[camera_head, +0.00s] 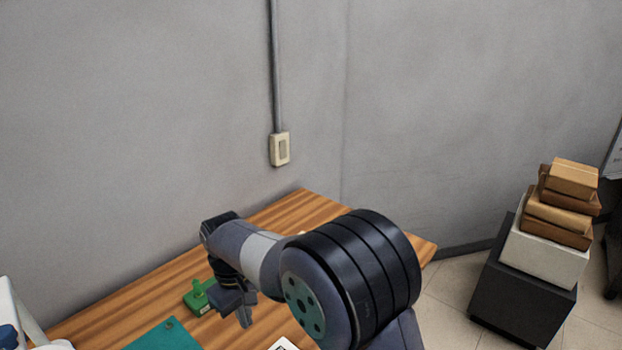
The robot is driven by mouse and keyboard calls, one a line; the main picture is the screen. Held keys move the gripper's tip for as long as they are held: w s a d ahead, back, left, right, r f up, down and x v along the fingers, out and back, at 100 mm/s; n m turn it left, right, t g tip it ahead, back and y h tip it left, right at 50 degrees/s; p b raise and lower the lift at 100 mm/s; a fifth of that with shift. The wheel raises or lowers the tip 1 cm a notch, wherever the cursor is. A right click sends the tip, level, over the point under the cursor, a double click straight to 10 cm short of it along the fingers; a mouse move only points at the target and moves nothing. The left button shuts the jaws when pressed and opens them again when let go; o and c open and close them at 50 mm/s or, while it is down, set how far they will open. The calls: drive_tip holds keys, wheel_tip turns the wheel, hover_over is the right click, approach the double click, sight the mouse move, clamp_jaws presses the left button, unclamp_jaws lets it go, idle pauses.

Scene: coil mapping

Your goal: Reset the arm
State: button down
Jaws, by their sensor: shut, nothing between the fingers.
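My arm reaches over the wooden table (115,302) from the lower right of the head view. My gripper (246,318) hangs at the end of the arm, pointing down, shut and empty. A green object with a small upright part (199,298) lies on the table just left of my gripper. The two appear apart, though the depth between them is hard to judge. My arm hides part of the table behind it.
A green mat (165,336) lies at the table's front. A white printed item (284,344) is partly cut off at the bottom edge. Boxes (560,208) are stacked on a dark cabinet (520,300) at right. A grey wall with a switch box (280,149) stands behind.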

drive_tip(key=shift+a+r, duration=0.1)
drive_tip(key=shift+r, duration=1.2)
drive_tip(key=shift+w+f, duration=0.1)
drive_tip(key=shift+f, duration=0.05)
